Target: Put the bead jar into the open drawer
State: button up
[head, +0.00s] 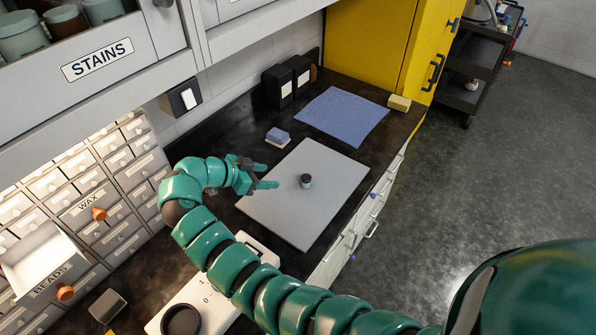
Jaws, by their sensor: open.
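A small dark jar with a pale band (306,181), which looks like the bead jar, stands upright on the grey board (275,208). Its contents cannot be made out. My gripper (268,172) is open and empty, just left of the jar and apart from it, with its fingers pointing right toward it. The open drawer (45,262) is at the lower left, labelled BEADS, with an orange knob; its visible inside looks empty and white.
A drawer cabinet (124,181) stands left of the dark counter. A white scale-like device (196,306) lies in front. A blue cloth (343,115), a blue sponge-like block (278,136) and dark boxes (279,87) are farther back. A grey shelf labelled STAINS (98,62) overhangs the left.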

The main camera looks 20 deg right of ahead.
aim_at(306, 177)
jog(key=b+x, duration=0.5)
jog(key=x, duration=0.6)
jog(key=shift+w+d+b, duration=0.1)
jog(key=shift+d+b, duration=0.2)
jog(key=shift+b, duration=0.05)
jog(key=p+x, duration=0.2)
jog(key=x, duration=0.1)
jog(key=p+x, duration=0.1)
jog(key=shift+w+d+f, duration=0.2)
jog(key=shift+w+f, duration=0.1)
jog(key=shift+w, duration=0.05)
jog(key=shift+w+d+f, duration=0.1)
jog(key=shift+d+f, duration=0.25)
jog(key=shift+f, duration=0.05)
jog(key=c, duration=1.1)
jog(key=shift+r, duration=0.1)
jog(key=shift+c, duration=0.2)
